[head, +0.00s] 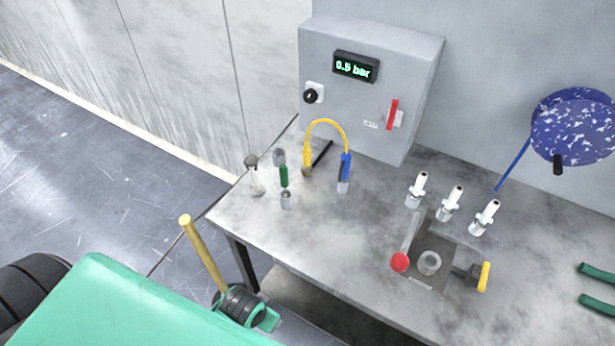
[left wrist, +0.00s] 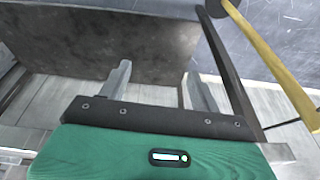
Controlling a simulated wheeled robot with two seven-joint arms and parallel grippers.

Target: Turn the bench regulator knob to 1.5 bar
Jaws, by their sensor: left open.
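The regulator knob (head: 310,96) is small and black, on a white plate at the left of the grey wall box's front. A white mark shows on its face. The display (head: 355,67) above it reads what looks like 0.5 bar in green digits. My left gripper (left wrist: 157,72) shows in the left wrist view with two grey fingers spread apart and nothing between them. It is low beside the bench, well away from the knob; its fingers cannot be made out in the head view. My right gripper is not in view.
The grey box (head: 375,48) also carries a red lever (head: 392,114). Below it, a yellow hose (head: 327,122) and several small fittings stand on the bench (head: 340,235). A fixture with a red ball (head: 400,262) is at right. A yellow rod (head: 204,254) rises left of the bench.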

